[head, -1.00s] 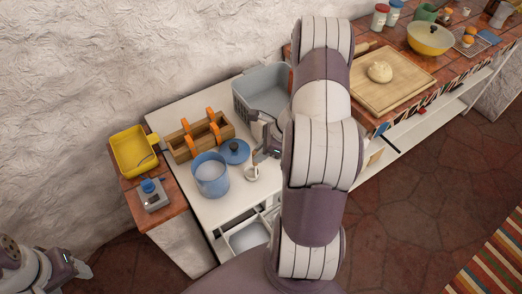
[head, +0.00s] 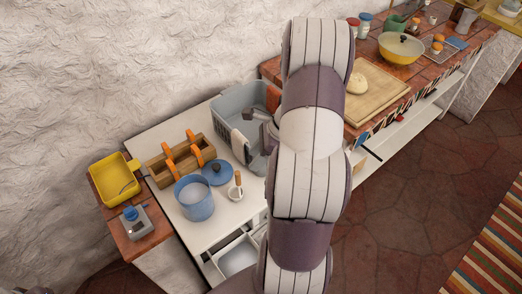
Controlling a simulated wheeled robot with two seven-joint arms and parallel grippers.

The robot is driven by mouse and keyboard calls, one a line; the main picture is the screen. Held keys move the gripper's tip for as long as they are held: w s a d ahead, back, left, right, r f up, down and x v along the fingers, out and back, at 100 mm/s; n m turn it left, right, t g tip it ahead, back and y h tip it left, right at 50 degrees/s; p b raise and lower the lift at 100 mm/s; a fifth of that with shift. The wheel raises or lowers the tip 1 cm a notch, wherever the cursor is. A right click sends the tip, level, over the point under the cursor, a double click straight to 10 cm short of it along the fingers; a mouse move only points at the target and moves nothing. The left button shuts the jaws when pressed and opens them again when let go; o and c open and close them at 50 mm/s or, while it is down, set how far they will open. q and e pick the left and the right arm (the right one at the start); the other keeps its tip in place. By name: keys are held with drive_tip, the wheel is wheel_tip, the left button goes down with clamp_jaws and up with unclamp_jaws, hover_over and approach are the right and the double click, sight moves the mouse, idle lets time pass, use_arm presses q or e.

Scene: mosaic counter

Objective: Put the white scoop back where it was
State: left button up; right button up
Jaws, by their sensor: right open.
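The white scoop (head: 235,193) rests on the white counter (head: 218,226), just right of the blue pot. Its short brown handle points up in the picture. The blue pot (head: 196,206) is uncovered and holds something pale. Its blue lid (head: 217,173) lies on the counter behind the scoop. My right gripper (head: 255,116) is at the grey basket, above and apart from the scoop. It is open, and my arm hides part of it.
The grey basket (head: 231,103) has a white cloth (head: 240,146) over its front edge. A wooden caddy with orange handles (head: 169,160) stands behind the pot. A yellow tray (head: 108,186) and a grey device (head: 137,226) are at left. A drawer (head: 238,258) stands open below.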

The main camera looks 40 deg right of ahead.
drive_tip(key=s+a+r+n+g+h, duration=0.1)
drive_tip(key=s+a+r+n+h, duration=0.1)
drive_tip(key=a+n, duration=0.7)
drive_tip(key=s+a+r+n+g+h, duration=0.1)
drive_tip(key=s+a+r+n+h, duration=0.1)
drive_tip(key=a+n, duration=0.8)
drive_tip(key=r+n, duration=0.1)
drive_tip(key=n, duration=0.6)
drive_tip(key=shift+s+a+r+n, duration=0.2)
drive_tip(key=shift+a+n, duration=0.05)
drive_tip(key=shift+n, duration=0.05)
drive_tip(key=shift+s, duration=0.1)
